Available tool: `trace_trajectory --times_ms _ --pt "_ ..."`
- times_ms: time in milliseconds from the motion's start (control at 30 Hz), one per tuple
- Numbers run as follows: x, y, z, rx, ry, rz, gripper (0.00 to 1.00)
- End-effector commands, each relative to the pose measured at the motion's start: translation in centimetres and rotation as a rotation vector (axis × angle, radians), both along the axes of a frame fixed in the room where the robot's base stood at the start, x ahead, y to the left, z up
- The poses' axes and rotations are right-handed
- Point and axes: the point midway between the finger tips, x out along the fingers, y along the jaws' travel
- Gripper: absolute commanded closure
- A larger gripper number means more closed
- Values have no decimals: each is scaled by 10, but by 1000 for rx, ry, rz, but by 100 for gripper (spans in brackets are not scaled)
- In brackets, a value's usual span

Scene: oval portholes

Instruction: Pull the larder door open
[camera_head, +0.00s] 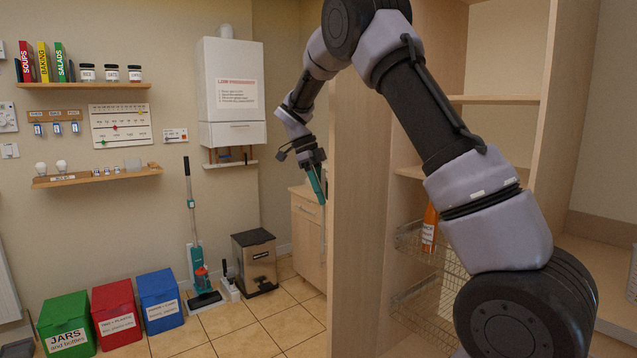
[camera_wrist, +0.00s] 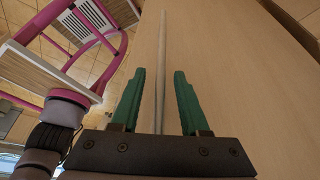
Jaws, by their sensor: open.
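The larder door (camera_head: 357,170) is a tall pale wood panel in the middle of the head view. It stands swung out, and the larder's shelves show to its right. In the wrist view the door's face (camera_wrist: 235,75) fills the middle and right. A long thin bar handle (camera_wrist: 161,60) runs along it. My gripper (camera_wrist: 157,85) has green fingers, spread open, with the bar between them and a gap on each side. In the head view my gripper (camera_head: 318,188) is at the door's left edge, partly hidden by it.
An orange bottle (camera_head: 430,228) stands in a wire basket (camera_head: 412,240) inside the larder. Green, red and blue bins (camera_head: 160,300), a floor cleaner (camera_head: 198,270) and a brown bin (camera_head: 255,262) stand at left. Tiled floor is clear between them and the door. A pink tubular frame (camera_wrist: 122,45) is near the wrist.

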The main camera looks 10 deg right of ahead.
Motion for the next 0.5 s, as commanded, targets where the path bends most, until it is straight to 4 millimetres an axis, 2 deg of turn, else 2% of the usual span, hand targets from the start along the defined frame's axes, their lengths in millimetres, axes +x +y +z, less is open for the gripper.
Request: trace_trajectory --times_ms 300,500 --pt "13 21 56 1 -4 1 55" --pt "19 31 84 0 -2 1 55"
